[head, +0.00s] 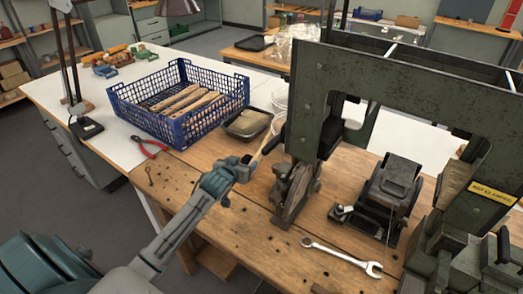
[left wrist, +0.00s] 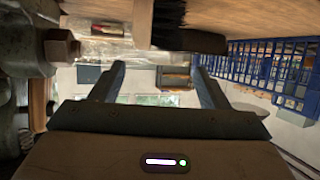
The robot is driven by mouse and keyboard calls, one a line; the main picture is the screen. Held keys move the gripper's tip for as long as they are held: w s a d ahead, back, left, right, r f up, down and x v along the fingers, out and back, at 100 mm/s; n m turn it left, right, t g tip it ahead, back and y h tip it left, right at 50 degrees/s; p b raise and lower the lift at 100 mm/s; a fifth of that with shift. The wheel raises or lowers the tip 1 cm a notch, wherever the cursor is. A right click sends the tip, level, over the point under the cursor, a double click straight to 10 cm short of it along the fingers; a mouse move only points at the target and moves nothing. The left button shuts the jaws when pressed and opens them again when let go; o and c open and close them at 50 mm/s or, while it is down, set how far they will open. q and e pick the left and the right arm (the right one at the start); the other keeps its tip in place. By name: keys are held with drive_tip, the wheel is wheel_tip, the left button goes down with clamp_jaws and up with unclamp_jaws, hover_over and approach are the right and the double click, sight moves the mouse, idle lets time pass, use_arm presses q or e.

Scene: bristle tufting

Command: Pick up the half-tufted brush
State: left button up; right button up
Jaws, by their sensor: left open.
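What looks like the brush (head: 263,151) is a pale wooden strip between my left gripper and the dark machine's clamp in the head view; its bristles cannot be made out there. In the left wrist view, dark bristles (left wrist: 168,20) and a pale wooden edge show close at the top, outside the fingers. My left gripper (head: 246,166) is just left of the strip, above the wooden bench. Its two fingers (left wrist: 160,85) are spread apart with nothing between them. Whether it touches the strip is hidden. My right gripper is not in view.
A blue basket (head: 205,127) with several wooden brush bodies stands behind my left gripper, beside a black tray (head: 232,133). The large green tufting machine (head: 318,85) blocks the right. The bench's front left is mostly clear.

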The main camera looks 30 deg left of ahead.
sight(251, 158)
use_arm(q)
drive_tip(key=shift+w+a+f, duration=0.1)
drive_tip(key=shift+w+f, duration=0.05)
drive_tip(key=shift+w, duration=0.45)
drive_tip(key=shift+w+f, duration=0.2)
drive_tip(key=shift+w, duration=0.1)
drive_tip(key=shift+w+f, duration=0.15)
drive_tip(key=shift+w, duration=0.1)
drive_tip(key=p+x, duration=0.1)
drive_tip(key=x, duration=0.2)
drive_tip(key=shift+w+f, duration=0.5)
drive_tip(key=shift+w, duration=0.15)
drive_tip(key=shift+w+f+p, duration=0.15)
drive_tip(key=shift+w+p, duration=0.05)
drive_tip(key=shift+p, duration=0.1)
drive_tip(key=shift+c, duration=0.2)
drive_tip(key=c, duration=1.1)
drive_tip(key=shift+o, duration=0.2)
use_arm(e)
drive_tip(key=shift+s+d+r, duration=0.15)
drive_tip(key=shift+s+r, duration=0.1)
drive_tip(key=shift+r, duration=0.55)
